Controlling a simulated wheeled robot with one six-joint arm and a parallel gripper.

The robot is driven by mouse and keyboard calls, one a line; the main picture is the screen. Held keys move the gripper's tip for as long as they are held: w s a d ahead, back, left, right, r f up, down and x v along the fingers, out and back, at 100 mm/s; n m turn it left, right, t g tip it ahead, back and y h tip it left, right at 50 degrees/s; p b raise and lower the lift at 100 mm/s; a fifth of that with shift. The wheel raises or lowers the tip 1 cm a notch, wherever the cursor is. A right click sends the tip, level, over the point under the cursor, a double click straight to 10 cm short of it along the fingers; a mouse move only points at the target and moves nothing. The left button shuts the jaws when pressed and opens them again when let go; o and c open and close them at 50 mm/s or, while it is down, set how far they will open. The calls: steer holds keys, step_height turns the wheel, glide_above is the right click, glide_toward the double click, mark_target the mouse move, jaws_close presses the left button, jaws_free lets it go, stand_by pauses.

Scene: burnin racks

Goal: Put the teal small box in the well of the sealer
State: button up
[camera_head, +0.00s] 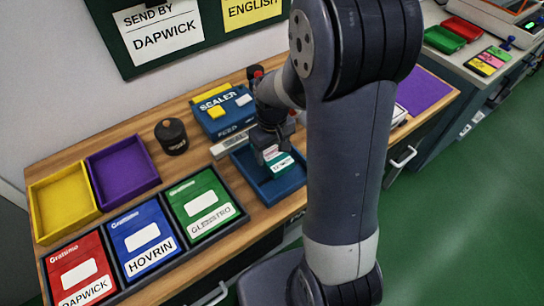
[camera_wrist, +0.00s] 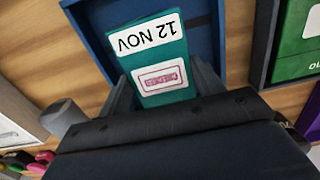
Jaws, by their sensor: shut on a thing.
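The teal small box (camera_head: 281,163) is between the fingers of my gripper (camera_head: 270,148), over the blue tray (camera_head: 291,194). In the wrist view the teal box (camera_wrist: 160,65) bears a white "12 NOV" label and a pink stamp, and my gripper (camera_wrist: 162,82) is shut on its sides. The blue tray's wall (camera_wrist: 90,25) shows around it; I cannot tell whether the box touches the tray floor. The blue sealer (camera_head: 215,122), marked "SEALER" and "FEED", stands behind and left of my gripper. Its well is not clearly visible, and my arm hides part of that area.
A black round container (camera_head: 171,136) stands left of the sealer. Purple (camera_head: 122,172) and yellow (camera_head: 62,202) trays lie farther left. Red, blue and green (camera_head: 204,206) labelled cases fill a dark holder at the front. Some bare wood shows between the container and the blue tray.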

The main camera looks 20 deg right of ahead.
mark_target(272, 153)
steer(key=shift+f, duration=1.75)
steer(key=shift+f, duration=0.25)
steer(key=o, duration=1.1)
steer(key=shift+r, duration=0.1)
steer(key=shift+o, duration=0.2)
step_height(272, 153, up, 12)
steer(key=shift+r, duration=0.15)
